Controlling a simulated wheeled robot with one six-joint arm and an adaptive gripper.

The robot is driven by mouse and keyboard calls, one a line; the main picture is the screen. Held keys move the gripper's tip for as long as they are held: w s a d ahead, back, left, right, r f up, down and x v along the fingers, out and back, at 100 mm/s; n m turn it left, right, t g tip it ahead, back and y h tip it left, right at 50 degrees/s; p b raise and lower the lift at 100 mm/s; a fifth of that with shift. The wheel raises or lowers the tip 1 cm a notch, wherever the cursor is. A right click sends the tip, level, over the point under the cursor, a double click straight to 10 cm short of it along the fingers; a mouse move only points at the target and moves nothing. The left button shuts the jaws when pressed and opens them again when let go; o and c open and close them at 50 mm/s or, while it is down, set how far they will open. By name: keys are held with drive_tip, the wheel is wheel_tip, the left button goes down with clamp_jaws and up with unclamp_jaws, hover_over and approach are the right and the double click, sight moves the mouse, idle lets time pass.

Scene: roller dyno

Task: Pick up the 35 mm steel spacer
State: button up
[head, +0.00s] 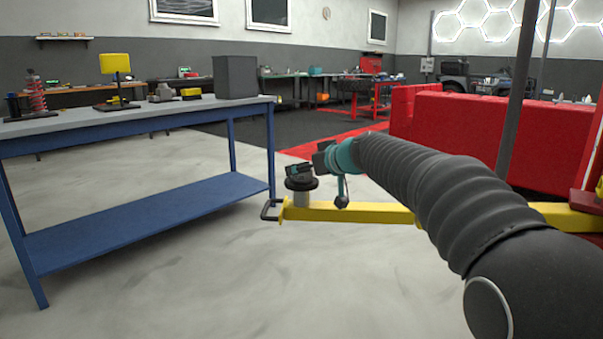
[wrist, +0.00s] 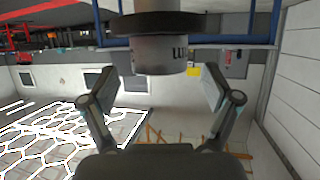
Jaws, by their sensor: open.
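The wrist view is upside down. In it the grey steel spacer (wrist: 160,55), with dark lettering on its side, stands on a round black pad (wrist: 155,24). In the head view the same black pad (head: 301,184) caps a post at the end of a yellow arm (head: 365,212); the spacer above it is hidden or too small to make out there. My gripper (head: 304,169) is just over the pad. In the wrist view my gripper (wrist: 161,78) is open and empty, one finger toward each side of the spacer, which lies ahead of the fingertips; no contact shows.
A blue workbench (head: 150,207) with a grey top stands at left, holding a grey box (head: 235,77) and small parts. A red barrier (head: 470,130) stands behind my arm at right, near a dark post (head: 517,95). The floor between bench and yellow arm is clear.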

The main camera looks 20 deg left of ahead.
drive_tip(key=shift+x, duration=1.25)
drive_tip(key=c, duration=1.5)
drive_tip(key=shift+o, duration=0.2)
drive_tip(key=shift+r, duration=0.1)
drive_tip(key=shift+r, duration=0.1)
